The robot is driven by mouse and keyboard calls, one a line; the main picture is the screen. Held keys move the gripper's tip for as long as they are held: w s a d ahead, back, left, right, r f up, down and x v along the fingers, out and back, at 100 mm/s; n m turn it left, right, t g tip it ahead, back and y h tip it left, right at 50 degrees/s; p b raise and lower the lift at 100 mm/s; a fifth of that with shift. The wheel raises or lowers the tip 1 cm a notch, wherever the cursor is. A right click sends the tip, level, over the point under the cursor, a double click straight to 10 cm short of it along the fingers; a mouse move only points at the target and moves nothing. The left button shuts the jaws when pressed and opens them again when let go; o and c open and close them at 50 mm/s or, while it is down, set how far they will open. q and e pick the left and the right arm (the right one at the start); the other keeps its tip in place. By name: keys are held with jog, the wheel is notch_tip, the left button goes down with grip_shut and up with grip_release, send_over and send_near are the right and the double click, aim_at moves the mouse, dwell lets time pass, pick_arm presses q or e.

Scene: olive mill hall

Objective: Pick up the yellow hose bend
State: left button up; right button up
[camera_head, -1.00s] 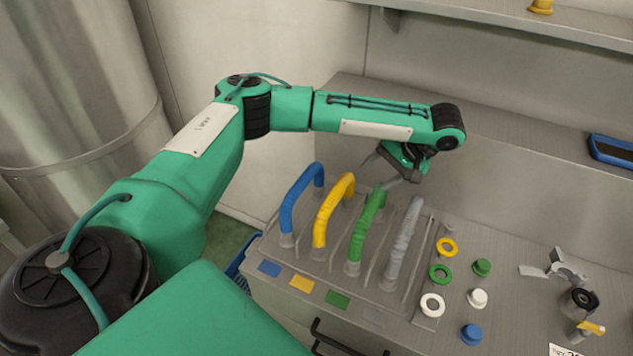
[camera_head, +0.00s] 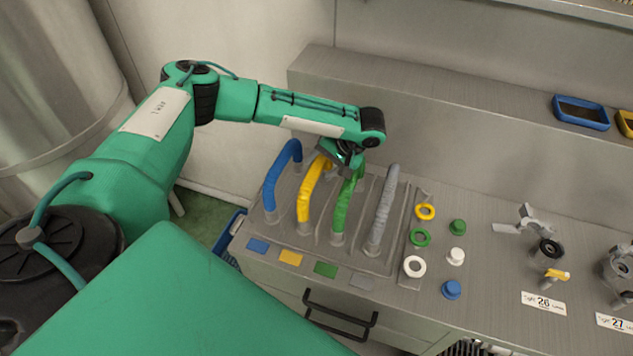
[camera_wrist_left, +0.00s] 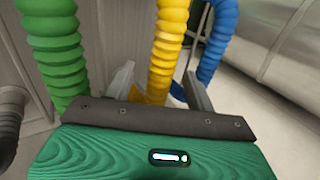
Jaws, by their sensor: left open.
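The yellow hose bend (camera_head: 310,192) stands upright in a grey rack, between the blue hose bend (camera_head: 277,178) and the green hose bend (camera_head: 345,207). My left gripper (camera_head: 340,158) is at the upper part of the yellow and green bends and hides their tops in the head view. In the left wrist view the yellow bend (camera_wrist_left: 167,50) runs between the two open fingers of my left gripper (camera_wrist_left: 160,88), the green bend (camera_wrist_left: 52,45) is outside to the left and the blue bend (camera_wrist_left: 219,40) outside to the right. My right gripper is not in view.
A grey hose bend (camera_head: 383,212) stands right of the green one. Rings, such as a yellow ring (camera_head: 425,212), and several caps, such as a blue cap (camera_head: 451,289), lie to the right. Metal fittings (camera_head: 540,240) stand farther right. A raised ledge (camera_head: 420,110) runs behind.

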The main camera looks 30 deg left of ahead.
pick_arm(q)
jog(key=shift+p+x, duration=0.35)
jog(key=shift+x, duration=1.15)
jog(key=shift+s+r, duration=0.1)
jog(key=shift+s, duration=0.05)
grip_shut()
